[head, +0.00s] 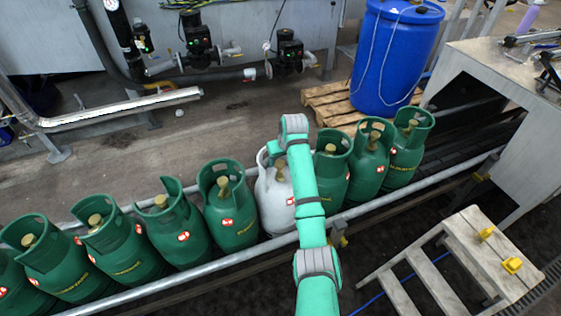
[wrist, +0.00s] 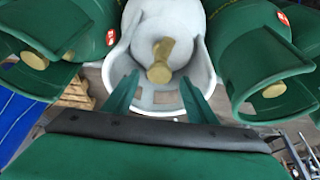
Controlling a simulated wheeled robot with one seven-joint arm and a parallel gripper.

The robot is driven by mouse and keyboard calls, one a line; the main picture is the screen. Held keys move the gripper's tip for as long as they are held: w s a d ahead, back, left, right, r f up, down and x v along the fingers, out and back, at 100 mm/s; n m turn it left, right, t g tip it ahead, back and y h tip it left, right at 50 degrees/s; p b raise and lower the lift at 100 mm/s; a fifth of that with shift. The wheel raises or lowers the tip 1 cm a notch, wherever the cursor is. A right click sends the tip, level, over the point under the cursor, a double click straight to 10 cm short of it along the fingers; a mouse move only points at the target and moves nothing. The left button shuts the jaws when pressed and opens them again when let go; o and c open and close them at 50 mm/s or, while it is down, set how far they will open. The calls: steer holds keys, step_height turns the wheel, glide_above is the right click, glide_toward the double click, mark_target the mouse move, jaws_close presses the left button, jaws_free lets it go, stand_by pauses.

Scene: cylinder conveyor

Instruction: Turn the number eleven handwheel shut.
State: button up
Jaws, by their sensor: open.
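A white cylinder (head: 273,200) stands in the row of green cylinders, partly hidden behind my arm in the head view. Its brass valve handwheel (head: 282,172) shows inside the white collar. In the wrist view the same white cylinder (wrist: 190,30) fills the upper middle, with the brass handwheel (wrist: 160,72) near the centre. My gripper (wrist: 159,78) is open, its two green fingers on either side of the handwheel. A gap shows on both sides; I cannot tell the height between them. No number eleven is readable on any cylinder.
Green cylinders (head: 231,215) stand close on both sides of the white one, along a metal rail (head: 220,262). A blue drum (head: 395,55) stands on a wooden pallet (head: 330,97) behind. A wooden step (head: 480,262) is at the right front. Pipes with valves (head: 198,42) line the back.

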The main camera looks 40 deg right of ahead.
mark_target(280, 164)
steer(key=shift+x, duration=1.15)
steer(key=c, duration=1.1)
steer(key=shift+o, duration=0.2)
